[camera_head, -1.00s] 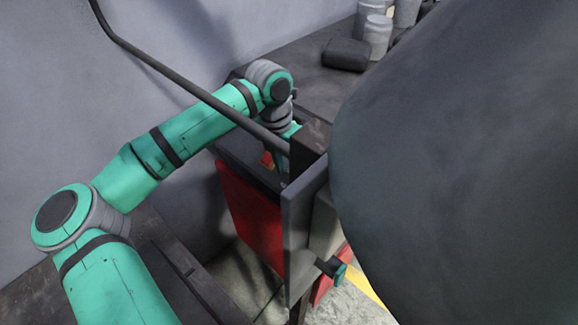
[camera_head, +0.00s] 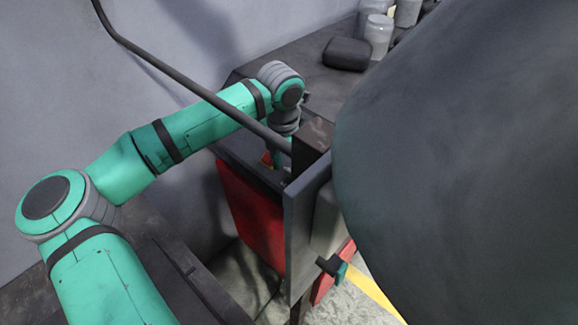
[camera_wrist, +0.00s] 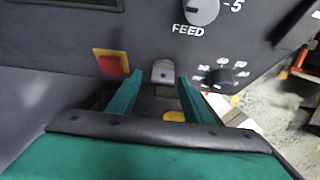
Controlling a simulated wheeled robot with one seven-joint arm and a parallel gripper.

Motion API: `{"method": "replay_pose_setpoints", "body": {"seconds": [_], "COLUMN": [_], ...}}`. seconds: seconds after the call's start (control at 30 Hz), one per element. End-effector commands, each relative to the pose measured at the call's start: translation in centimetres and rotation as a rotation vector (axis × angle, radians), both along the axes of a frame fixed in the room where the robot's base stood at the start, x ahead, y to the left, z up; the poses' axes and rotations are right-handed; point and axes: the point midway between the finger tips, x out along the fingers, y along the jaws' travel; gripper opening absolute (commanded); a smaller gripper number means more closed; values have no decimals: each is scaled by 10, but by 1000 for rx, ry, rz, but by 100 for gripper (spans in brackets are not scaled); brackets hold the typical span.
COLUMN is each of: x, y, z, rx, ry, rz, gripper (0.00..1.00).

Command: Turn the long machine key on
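In the wrist view, a pale grey rounded tab (camera_wrist: 163,71), which looks like the key, stands on the dark machine panel (camera_wrist: 60,40). My gripper (camera_wrist: 160,77) is open, with its two teal fingers on either side of the tab's near end. I cannot tell whether either finger touches it. A yellow patch (camera_wrist: 173,115) shows lower down between the fingers. In the head view, my gripper is mostly hidden behind a dark post, and the key cannot be made out.
A red and yellow switch (camera_wrist: 112,63) sits left of the fingers. A FEED dial (camera_wrist: 202,10) and a black knob (camera_wrist: 222,77) are on the panel to the right. In the head view, a dark bar (camera_head: 190,85) crosses in front of my arm, and a large dark rounded body (camera_head: 460,160) blocks the right.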

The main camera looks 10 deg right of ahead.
Motion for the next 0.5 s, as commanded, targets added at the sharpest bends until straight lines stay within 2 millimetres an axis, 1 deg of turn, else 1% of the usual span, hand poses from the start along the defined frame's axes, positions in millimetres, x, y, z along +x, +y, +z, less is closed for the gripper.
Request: {"method": "replay_pose_setpoints", "body": {"seconds": [0.33,0.43,0.5], "x": [-1,-1,-1], "y": [-3,-2,-1], "z": [3,11,21], "rx": [-4,-5,-4], "ry": [-1,-2,-2], "rz": [-3,-3,-3], "gripper": [47,47,47]}}
